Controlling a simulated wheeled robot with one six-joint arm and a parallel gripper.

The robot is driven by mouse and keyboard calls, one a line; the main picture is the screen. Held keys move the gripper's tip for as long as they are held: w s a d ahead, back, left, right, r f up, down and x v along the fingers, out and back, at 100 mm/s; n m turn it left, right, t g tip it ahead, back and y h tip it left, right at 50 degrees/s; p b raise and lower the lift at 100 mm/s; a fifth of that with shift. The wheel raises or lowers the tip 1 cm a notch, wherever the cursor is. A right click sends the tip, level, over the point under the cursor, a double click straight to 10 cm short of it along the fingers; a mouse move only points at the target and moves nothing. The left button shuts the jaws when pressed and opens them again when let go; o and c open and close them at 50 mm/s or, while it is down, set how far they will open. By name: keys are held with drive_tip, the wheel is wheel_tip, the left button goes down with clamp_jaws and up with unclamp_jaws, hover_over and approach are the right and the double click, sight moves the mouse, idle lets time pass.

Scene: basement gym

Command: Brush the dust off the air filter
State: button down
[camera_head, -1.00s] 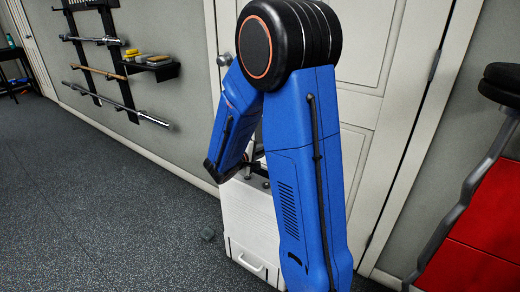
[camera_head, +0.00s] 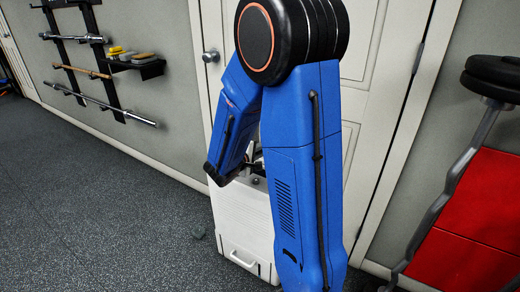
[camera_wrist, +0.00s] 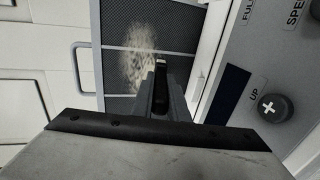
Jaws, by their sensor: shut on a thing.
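In the wrist view, the air filter shows as a dark mesh panel (camera_wrist: 188,22) in a pale frame. A pale, sandy patch of dust (camera_wrist: 138,55) lies on the mesh. My gripper (camera_wrist: 160,76) points at the panel beside this patch and is shut on a narrow dark thing with a pale tip. The fingers hide much of it, so I cannot tell its full shape or whether it touches the mesh. In the head view, the white appliance (camera_head: 243,222) stands on the floor, partly hidden behind my arm.
A control panel (camera_wrist: 250,62) with knobs, one marked UP, is close at the right. A white door (camera_head: 365,110) is behind the appliance. A wall shelf (camera_head: 145,68) holds small items. A red gym piece (camera_head: 468,225) stands at the right. The left floor is largely clear.

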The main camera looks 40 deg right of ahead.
drive_tip(key=shift+s+d, duration=0.3)
drive_tip(key=shift+s, duration=0.6)
drive_tip(key=shift+s+d, duration=0.3)
drive_tip(key=shift+s, duration=0.55)
drive_tip(key=shift+w+a, duration=0.85)
drive_tip(key=shift+w, duration=1.6)
drive_tip(key=shift+w+a, duration=0.9)
drive_tip(key=shift+w, duration=1.55)
drive_tip(key=shift+w+a, duration=0.85)
drive_tip(key=shift+w, duration=1.6)
drive_tip(key=shift+w+a, duration=0.45)
drive_tip(key=shift+w, duration=0.6)
drive_tip(key=shift+w+a, duration=0.4)
drive_tip(key=shift+w, duration=0.65)
drive_tip(key=shift+w+a, duration=0.45)
drive_tip(key=shift+w, duration=0.6)
drive_tip(key=w+r, duration=0.3)
drive_tip(key=r, duration=0.2)
drive_tip(key=shift+w+a, duration=0.25)
drive_tip(key=shift+a, duration=0.15)
drive_tip(key=s+d, duration=0.4)
drive_tip(key=s, duration=0.6)
drive_tip(key=shift+s, duration=0.35)
